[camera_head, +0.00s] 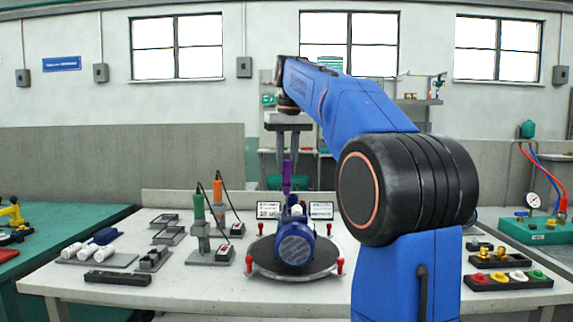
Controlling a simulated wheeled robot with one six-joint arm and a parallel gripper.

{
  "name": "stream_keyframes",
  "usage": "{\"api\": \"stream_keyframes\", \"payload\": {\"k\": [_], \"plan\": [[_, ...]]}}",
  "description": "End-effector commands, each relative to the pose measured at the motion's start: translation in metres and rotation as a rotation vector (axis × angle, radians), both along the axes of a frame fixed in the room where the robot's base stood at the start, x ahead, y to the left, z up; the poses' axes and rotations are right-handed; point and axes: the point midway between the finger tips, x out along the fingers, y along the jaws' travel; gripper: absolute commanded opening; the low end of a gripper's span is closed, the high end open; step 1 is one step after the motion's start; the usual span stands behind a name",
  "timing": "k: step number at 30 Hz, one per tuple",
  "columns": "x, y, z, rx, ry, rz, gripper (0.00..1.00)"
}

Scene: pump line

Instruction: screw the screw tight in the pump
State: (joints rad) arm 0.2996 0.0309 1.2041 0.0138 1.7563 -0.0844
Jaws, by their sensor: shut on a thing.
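The blue pump (295,243) sits on a dark round plate (262,262) in the middle of the white table, its round ribbed end facing me. My gripper (287,172) points straight down above and behind the front of the pump. Its two long fingers are shut on a narrow purple piece (287,182), which stands upright between the tips. The purple piece reaches down towards the pump's top; whether it touches the pump I cannot tell. I cannot make out a screw. The pump's front part and its small size in view hide the spot below.
Green (199,208) and orange (218,190) corded tools stand left of the plate. White cylinders (102,250) lie on the left. A tray of coloured parts (508,279) lies on the right. Red posts (249,264) ring the plate.

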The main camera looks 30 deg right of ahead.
Motion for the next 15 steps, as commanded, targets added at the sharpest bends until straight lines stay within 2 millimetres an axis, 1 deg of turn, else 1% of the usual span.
{"api": "stream_keyframes", "payload": {"k": [7,15], "plan": [[-0.0001,0.0001,-0.0001,0.0,0.001,-0.024,0.0],[-0.0001,0.0001,-0.0001,-0.001,0.001,-0.271,0.0]]}}
